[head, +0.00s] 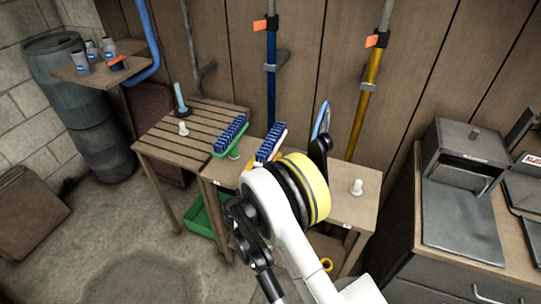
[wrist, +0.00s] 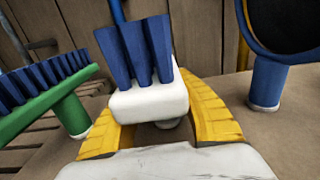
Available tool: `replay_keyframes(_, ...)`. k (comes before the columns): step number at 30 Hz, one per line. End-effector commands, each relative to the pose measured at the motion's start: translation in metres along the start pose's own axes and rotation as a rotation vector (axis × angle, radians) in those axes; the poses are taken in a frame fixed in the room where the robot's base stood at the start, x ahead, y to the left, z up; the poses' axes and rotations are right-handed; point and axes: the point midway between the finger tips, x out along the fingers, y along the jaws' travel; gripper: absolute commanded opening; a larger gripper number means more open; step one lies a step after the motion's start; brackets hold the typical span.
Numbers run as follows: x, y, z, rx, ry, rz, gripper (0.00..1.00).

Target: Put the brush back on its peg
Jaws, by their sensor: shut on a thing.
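A brush with blue bristles (head: 270,142) and a white body (wrist: 150,101) is between the yellow fingers of my gripper (wrist: 152,112), bristles up. My gripper is shut on it, over the middle of the wooden table. In the head view my wrist hides most of the fingers and the brush's lower part. A small pale piece shows just under the brush in the wrist view; I cannot tell whether it is a peg.
A green brush with blue bristles (head: 229,137) sits on a green peg (wrist: 70,115) close to the left. A dark round item with a blue rim (wrist: 285,22) stands by a blue peg (wrist: 268,82) close to the right. Long-handled poles (head: 270,75) lean behind.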

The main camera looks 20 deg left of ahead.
Motion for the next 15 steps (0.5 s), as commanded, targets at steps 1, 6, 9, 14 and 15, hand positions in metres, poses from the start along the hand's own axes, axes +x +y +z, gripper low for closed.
replay_keyframes(1,0.0,0.0,-0.0003,0.0,0.0,0.0,0.0)
replay_keyframes(6,0.0,0.0001,-0.0042,0.0,0.0,0.0,0.0)
replay_keyframes(9,0.0001,0.0001,-0.0069,0.0,0.0,0.0,0.0)
replay_keyframes(14,0.0001,0.0001,-0.0081,0.0,0.0,0.0,0.0)
replay_keyframes(15,0.0001,0.0001,-0.0081,0.0,0.0,0.0,0.0)
